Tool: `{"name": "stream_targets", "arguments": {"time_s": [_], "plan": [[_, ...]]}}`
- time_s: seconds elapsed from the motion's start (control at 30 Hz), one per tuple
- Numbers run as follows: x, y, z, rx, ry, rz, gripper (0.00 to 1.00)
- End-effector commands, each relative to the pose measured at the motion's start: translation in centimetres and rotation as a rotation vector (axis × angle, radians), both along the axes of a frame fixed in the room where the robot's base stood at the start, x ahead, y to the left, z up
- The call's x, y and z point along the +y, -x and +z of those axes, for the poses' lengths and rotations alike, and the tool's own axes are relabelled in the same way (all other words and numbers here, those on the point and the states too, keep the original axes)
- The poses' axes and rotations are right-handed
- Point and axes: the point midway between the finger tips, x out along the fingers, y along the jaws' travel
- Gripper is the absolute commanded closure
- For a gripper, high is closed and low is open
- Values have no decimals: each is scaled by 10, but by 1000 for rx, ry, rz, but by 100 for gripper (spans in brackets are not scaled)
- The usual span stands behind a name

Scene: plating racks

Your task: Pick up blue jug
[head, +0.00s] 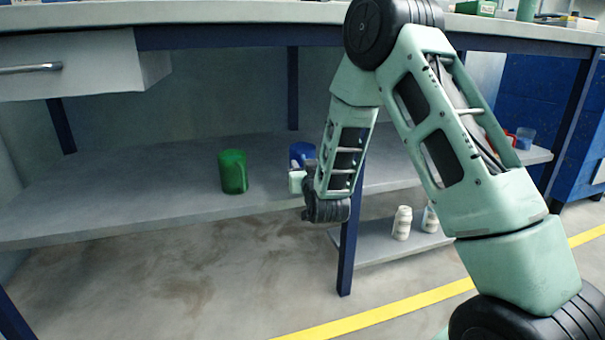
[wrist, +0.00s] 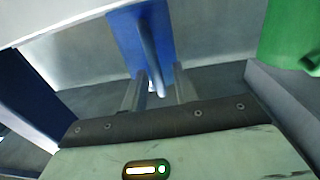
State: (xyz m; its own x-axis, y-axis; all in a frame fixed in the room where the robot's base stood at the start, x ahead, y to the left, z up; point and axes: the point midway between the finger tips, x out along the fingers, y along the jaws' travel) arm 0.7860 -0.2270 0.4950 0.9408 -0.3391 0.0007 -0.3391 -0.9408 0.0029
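The blue jug (head: 302,151) stands on the lower shelf under the bench, partly hidden behind my gripper. In the wrist view the blue jug (wrist: 124,32) is straight ahead, with its handle facing me. My gripper (head: 297,181) is in front of the jug at shelf height. In the wrist view my gripper (wrist: 159,91) has its two fingers apart, one on each side of the handle's lower end. I cannot tell whether either finger touches the handle.
A green jug (head: 233,172) stands left of the blue one on the shelf (head: 130,199). A blue table leg (head: 348,240) is close to my wrist. White bottles (head: 402,223) stand on a lower shelf. A blue cup (head: 525,138) is far right.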

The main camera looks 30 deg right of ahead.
Motion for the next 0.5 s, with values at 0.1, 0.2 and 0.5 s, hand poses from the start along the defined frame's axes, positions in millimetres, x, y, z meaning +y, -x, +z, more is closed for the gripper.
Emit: {"name": "stream_targets", "arguments": {"time_s": [0.1, 0.2, 0.5], "plan": [[0, 0, 0, 1, 0, 0, 71], [0, 0, 0, 1, 0, 0, 77], [0, 0, 1, -1, 0, 0, 100]]}}
